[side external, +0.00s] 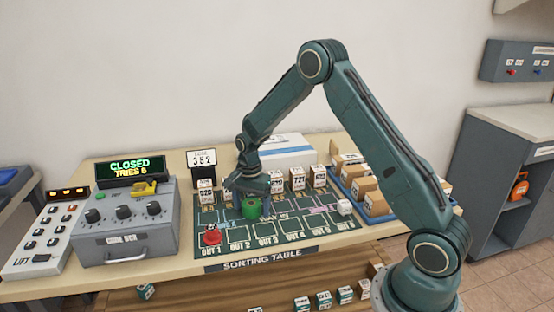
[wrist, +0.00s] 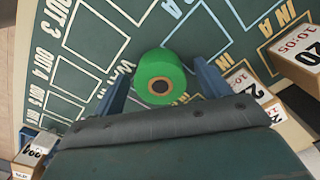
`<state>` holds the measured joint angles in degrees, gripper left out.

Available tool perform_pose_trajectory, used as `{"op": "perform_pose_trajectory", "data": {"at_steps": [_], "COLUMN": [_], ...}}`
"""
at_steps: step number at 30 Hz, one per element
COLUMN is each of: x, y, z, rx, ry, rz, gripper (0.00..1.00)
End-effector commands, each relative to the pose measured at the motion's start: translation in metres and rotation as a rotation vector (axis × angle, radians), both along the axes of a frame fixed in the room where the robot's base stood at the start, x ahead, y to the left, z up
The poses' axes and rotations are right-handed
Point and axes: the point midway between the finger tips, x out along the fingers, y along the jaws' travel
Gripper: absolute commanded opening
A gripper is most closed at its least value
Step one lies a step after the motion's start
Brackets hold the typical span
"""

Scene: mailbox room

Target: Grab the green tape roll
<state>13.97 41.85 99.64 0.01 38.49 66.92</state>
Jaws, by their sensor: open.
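The green tape roll (side external: 250,210) stands on the green sorting mat (side external: 290,237), left of the mat's middle in the side external view. In the wrist view the green tape roll (wrist: 161,77) sits between the two blue fingers, its dark core hole facing the camera. My gripper (wrist: 160,88) is open, with one finger on each side of the roll and a visible gap on the right; contact on the left cannot be told. In the side external view my gripper (side external: 247,195) is low over the mat at the roll, partly hiding it.
A red knob-like object (side external: 212,237) sits on the mat's front left. Several numbered boxes stand along the mat's back edge, near the gripper. A small white cube (side external: 344,207) is at the mat's right. A code box (side external: 127,225) stands left, a blue tray (side external: 378,218) with parcels right.

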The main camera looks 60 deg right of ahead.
Motion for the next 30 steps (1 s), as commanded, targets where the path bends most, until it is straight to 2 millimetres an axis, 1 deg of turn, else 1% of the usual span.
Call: {"op": "perform_pose_trajectory", "data": {"at_steps": [12,13,17,18,20,21,30], "x": [0.0001,0.0001,0.0001,0.0001,0.0001,0.0001,0.0003], "y": [0.0,0.0,0.0,0.0,0.0,0.0,0.0], "z": [0.0002,0.0002,0.0003,0.0003,0.0003,0.0003,0.0017], "rx": [0.0,0.0,0.0,0.0,0.0,0.0,0.0], "ry": [0.0,0.0,0.0,0.0,0.0,0.0,-0.001], "rz": [0.0,0.0,0.0,0.0,0.0,0.0,0.0], "gripper": [0.76,0.74,0.48,0.4,0.29,0.27,0.27]}}
